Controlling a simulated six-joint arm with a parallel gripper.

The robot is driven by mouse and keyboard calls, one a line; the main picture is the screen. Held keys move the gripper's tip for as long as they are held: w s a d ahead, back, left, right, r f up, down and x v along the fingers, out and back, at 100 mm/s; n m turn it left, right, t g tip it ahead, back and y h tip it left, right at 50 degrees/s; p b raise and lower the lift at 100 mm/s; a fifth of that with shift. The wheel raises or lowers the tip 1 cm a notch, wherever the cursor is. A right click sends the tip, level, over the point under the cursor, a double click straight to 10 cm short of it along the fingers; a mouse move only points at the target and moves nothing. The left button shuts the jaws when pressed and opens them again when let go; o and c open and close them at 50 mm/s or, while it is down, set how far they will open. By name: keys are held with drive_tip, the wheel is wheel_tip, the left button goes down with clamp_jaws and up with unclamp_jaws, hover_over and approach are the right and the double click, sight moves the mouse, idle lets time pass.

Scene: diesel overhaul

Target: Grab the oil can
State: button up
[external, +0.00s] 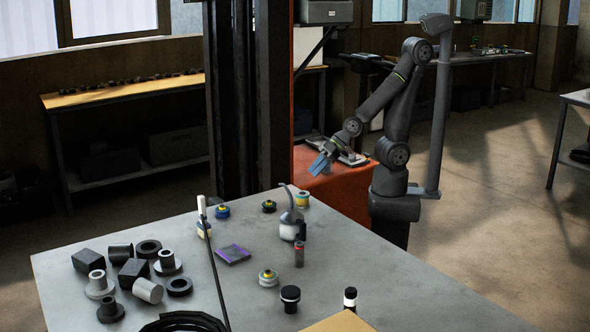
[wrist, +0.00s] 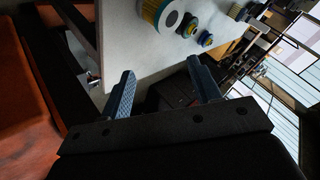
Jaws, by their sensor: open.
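The oil can (external: 290,228) stands upright on the grey table, with a pale rounded body and a thin curved spout rising from its top. My gripper (external: 320,166) is beyond the table's far edge, above and to the right of the can in the external view, well apart from it. In the wrist view my gripper (wrist: 160,72) shows two blue fingers spread apart with nothing between them. I cannot make out the oil can in the wrist view.
A yellow-and-white cylinder (external: 302,199) stands close behind the can. A dark bottle with a red band (external: 299,254) stands in front. A purple packet (external: 233,254) lies to the left. Several dark and grey metal parts crowd the table's left. A dark column (external: 230,100) rises behind the table.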

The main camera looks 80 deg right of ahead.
drive_tip(key=n+g+h, duration=0.5)
drive_tip(key=n+g, duration=0.3)
drive_tip(key=n, duration=1)
approach(291, 196)
wheel_tip(291, 196, down, 7)
drive_tip(key=shift+w, duration=0.15)
drive_tip(key=shift+s+a+f, duration=0.1)
drive_tip(key=shift+s+f, duration=0.05)
drive_tip(key=shift+f, duration=1.2)
drive_tip(key=shift+s+f, duration=0.15)
drive_tip(key=shift+f, duration=1.2)
drive_tip(key=shift+c, duration=0.3)
clamp_jaws()
